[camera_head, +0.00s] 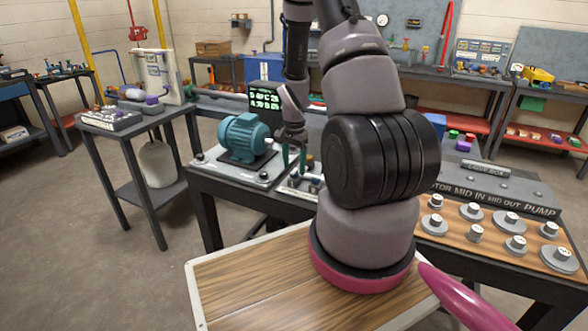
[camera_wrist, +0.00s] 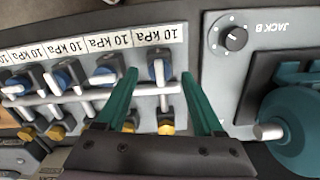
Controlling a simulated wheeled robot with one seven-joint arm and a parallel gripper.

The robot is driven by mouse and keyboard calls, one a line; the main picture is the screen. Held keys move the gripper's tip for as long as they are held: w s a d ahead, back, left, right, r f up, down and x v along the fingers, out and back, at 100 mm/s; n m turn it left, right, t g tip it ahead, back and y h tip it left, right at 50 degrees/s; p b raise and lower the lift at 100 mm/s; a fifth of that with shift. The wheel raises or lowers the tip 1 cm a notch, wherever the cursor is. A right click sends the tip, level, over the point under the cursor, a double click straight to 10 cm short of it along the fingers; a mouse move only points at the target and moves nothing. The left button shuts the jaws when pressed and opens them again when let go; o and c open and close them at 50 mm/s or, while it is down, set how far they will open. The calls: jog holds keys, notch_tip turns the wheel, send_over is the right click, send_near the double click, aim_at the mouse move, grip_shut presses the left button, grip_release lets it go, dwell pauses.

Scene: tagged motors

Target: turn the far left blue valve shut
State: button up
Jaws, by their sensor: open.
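A row of several blue valves sits on a grey pipe panel in the wrist view, each beside an upside-down "10 kPa" label. The end valve (camera_wrist: 158,70), nearest the teal motor, has its blue handle between my finger tips. My gripper (camera_wrist: 160,75) is open around this valve, with a gap seen on both sides; contact cannot be told. In the head view my gripper (camera_head: 294,158) points down over the valve panel (camera_head: 303,186), right of the motor. My arm hides much of that panel there. The other valves (camera_wrist: 108,74) are left of my fingers in the wrist view.
The teal motor (camera_head: 245,138) stands close left of my gripper, with a lit display (camera_head: 265,98) behind. In the wrist view a "JACK B" dial plate (camera_wrist: 235,38) lies right of my fingers. A board of several knobs (camera_head: 475,233) is at the right.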

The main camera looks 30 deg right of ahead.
jog(key=shift+f, duration=0.85)
grip_shut()
